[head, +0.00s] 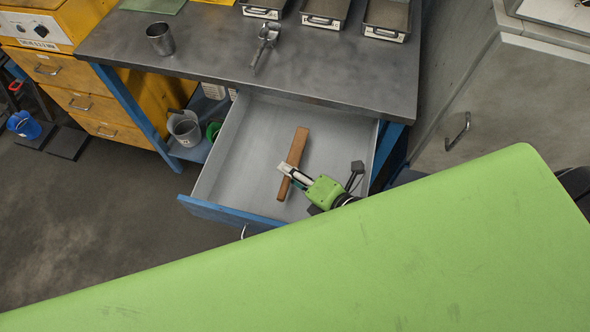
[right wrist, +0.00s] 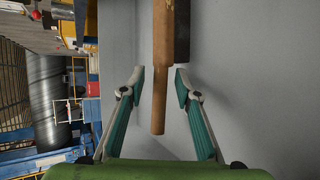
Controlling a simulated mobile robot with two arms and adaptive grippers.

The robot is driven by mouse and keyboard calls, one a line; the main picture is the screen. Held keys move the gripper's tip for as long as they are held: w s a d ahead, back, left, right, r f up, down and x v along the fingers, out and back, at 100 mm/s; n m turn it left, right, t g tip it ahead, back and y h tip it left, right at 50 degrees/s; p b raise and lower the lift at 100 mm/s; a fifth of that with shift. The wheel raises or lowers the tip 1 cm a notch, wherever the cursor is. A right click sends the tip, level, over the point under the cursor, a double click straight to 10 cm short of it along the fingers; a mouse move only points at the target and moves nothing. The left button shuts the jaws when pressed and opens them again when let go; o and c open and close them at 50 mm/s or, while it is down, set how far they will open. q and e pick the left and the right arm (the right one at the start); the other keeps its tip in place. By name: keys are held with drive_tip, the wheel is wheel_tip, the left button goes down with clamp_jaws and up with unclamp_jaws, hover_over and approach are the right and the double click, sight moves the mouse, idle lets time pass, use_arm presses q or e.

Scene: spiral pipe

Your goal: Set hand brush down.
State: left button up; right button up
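The hand brush (head: 298,150), a long brown wooden piece, lies in the open grey drawer (head: 235,160) under the workbench. In the right wrist view its narrow handle (right wrist: 160,105) points toward my gripper, with a darker strip along the far part. My right gripper (head: 288,171) is over the drawer at the brush's near part. In the right wrist view my right gripper (right wrist: 161,78) is open, one finger on each side of the handle with visible gaps. The brush appears to rest on the drawer floor. My left gripper is not in view.
The metal workbench (head: 215,58) above the drawer carries a metal cup (head: 160,39), a scoop (head: 265,42) and several trays. A grey bucket (head: 185,128) stands left of the drawer. A grey cabinet (head: 500,105) is at right. The drawer's left side is free.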

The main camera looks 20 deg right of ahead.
drive_tip(key=b+v, duration=0.1)
drive_tip(key=v, duration=0.9)
drive_tip(key=shift+s, duration=0.15)
drive_tip(key=shift+v, duration=0.9)
drive_tip(key=shift+r, duration=0.1)
